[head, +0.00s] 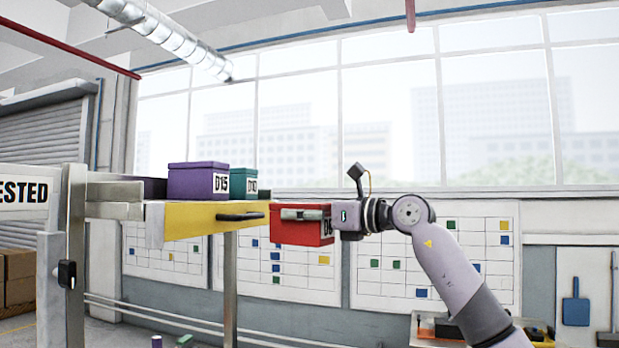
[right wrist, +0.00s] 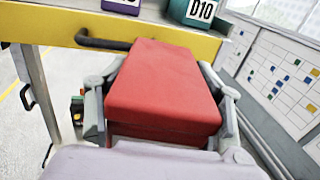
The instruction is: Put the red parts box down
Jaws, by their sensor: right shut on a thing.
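The red parts box (head: 290,232) is held by my right gripper (head: 318,214) in the head view. The fingers lie along its sides near the top, and part of a label shows at its right end. In the right wrist view the red box (right wrist: 165,85) fills the middle, with a gripper finger (right wrist: 93,110) on each side. The box is in the air, at the right end of the yellow-fronted shelf (head: 190,219) and about level with it. In the wrist view the yellow front (right wrist: 60,25) is just beyond the box. My left gripper is not in view.
A purple box (head: 192,182) marked D15 and a teal box (head: 243,182) marked D10 stand on the shelf. A dark handle (head: 240,217) sticks out from the yellow front. A tray of tools (head: 432,332) is at lower right. Wall charts hang behind.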

